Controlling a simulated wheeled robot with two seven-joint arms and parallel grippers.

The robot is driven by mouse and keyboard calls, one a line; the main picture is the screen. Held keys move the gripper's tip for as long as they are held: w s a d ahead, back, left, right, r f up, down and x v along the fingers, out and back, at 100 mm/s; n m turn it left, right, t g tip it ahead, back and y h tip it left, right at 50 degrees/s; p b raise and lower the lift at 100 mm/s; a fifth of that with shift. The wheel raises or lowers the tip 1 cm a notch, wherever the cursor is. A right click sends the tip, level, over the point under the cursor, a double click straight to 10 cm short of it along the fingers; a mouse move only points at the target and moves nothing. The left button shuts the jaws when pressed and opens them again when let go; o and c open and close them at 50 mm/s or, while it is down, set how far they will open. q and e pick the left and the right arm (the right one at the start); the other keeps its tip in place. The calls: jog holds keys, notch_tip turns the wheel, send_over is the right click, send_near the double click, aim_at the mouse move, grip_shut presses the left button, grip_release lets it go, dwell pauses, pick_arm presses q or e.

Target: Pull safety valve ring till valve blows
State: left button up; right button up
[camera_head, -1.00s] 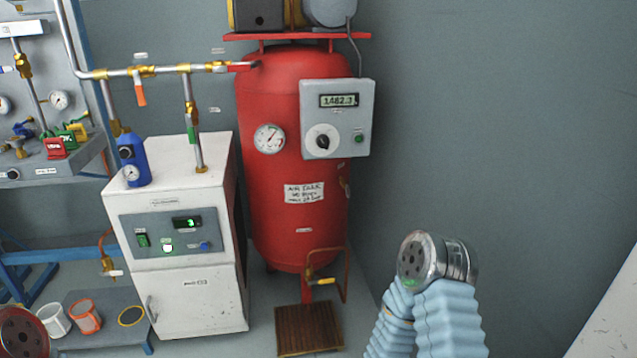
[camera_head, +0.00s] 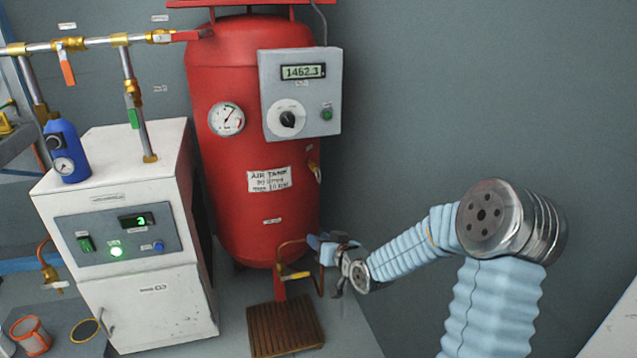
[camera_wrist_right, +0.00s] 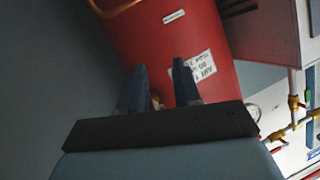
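The red air tank (camera_head: 255,200) stands in the middle of the head view and fills the upper middle of the right wrist view (camera_wrist_right: 180,45). A small brass fitting (camera_head: 313,168), which looks like the safety valve, is on its right side; its ring is too small to make out. My right gripper (camera_head: 322,242) is low beside the tank's right side, below that fitting. In the wrist view its two dark blue fingers (camera_wrist_right: 160,85) are apart, with a small brass-coloured bit (camera_wrist_right: 156,101) seen between them. I see nothing clearly held. My left gripper is out of view.
A grey control box (camera_head: 300,95) sticks out from the tank above the fitting. A brass drain valve and copper pipe (camera_head: 292,272) are close to my right gripper. A white dryer cabinet (camera_head: 150,310) stands left. The wall side at right is clear.

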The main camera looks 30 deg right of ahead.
jog(key=d+r+n+t+h+b, duration=0.1)
jog(key=d+r+t, duration=0.15)
jog(key=r, duration=0.35)
jog(key=d+r+t, duration=0.1)
jog(key=d+r, duration=0.3)
jog(key=r, duration=0.1)
jog(key=w, duration=0.9)
jog(key=w+d, duration=0.1)
jog(key=w, duration=0.3)
jog(key=shift+w, duration=0.15)
jog(key=shift+c, duration=0.4)
